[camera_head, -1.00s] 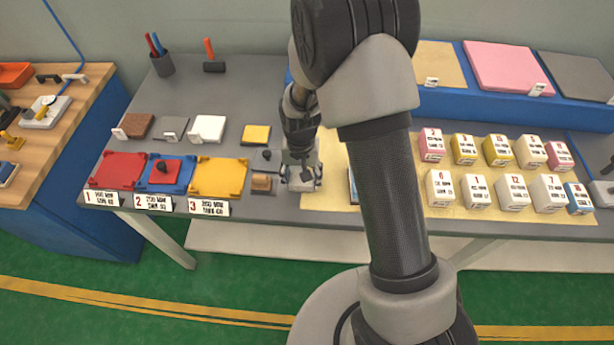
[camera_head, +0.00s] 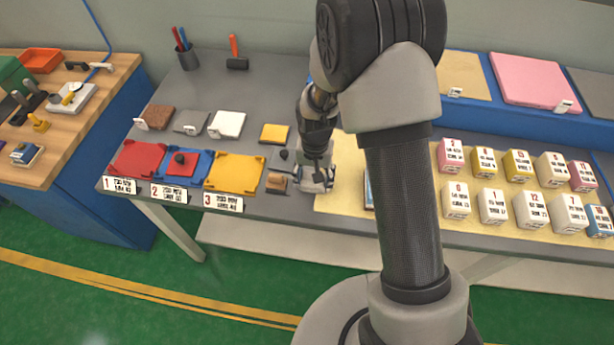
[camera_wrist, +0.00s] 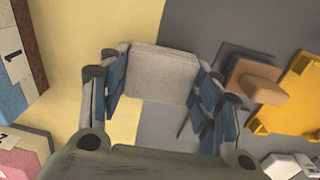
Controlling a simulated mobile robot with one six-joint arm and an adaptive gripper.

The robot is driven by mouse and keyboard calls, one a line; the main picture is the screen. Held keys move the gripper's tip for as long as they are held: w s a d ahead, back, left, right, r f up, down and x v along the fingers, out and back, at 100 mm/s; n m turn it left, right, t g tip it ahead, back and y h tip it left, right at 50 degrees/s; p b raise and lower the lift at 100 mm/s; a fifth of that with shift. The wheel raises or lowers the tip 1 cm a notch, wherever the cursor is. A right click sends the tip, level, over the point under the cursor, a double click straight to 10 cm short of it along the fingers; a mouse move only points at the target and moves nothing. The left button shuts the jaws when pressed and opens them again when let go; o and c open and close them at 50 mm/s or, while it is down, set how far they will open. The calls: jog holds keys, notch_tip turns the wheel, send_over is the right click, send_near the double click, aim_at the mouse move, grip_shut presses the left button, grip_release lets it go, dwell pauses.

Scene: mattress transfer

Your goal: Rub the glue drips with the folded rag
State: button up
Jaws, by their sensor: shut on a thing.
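My gripper (camera_head: 317,181) is low over the table beside the yellow mat's left edge. In the wrist view my gripper (camera_wrist: 160,85) is shut on the folded rag (camera_wrist: 160,72), a pale grey-white pad between the blue finger pads. The pad straddles the line between the pale yellow mat and the grey tabletop. I cannot tell whether it touches the surface. I cannot make out glue drips; the rag and fingers hide part of the surface.
A wooden block (camera_head: 276,184) lies just left of my gripper, with a yellow tray (camera_head: 235,173) beyond it. Blue and red trays stand farther left. Several labelled boxes (camera_head: 491,206) stand on the mat (camera_head: 337,200) at right.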

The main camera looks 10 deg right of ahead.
jog(key=shift+s+d+f, duration=0.1)
jog(key=shift+s+d, duration=0.15)
jog(key=shift+d, duration=0.5)
jog(key=shift+s+d+r, duration=0.1)
jog(key=shift+s+d, duration=0.2)
jog(key=shift+d, duration=0.5)
jog(key=shift+s+d+f, duration=0.1)
jog(key=shift+s+d, duration=0.15)
jog(key=shift+d, duration=0.5)
jog(key=shift+r+p, duration=2.05)
jog(key=shift+r, duration=0.95)
notch_tip(320, 180, up, 3)
jog(key=shift+p, duration=1.05)
jog(key=shift+w, duration=0.1)
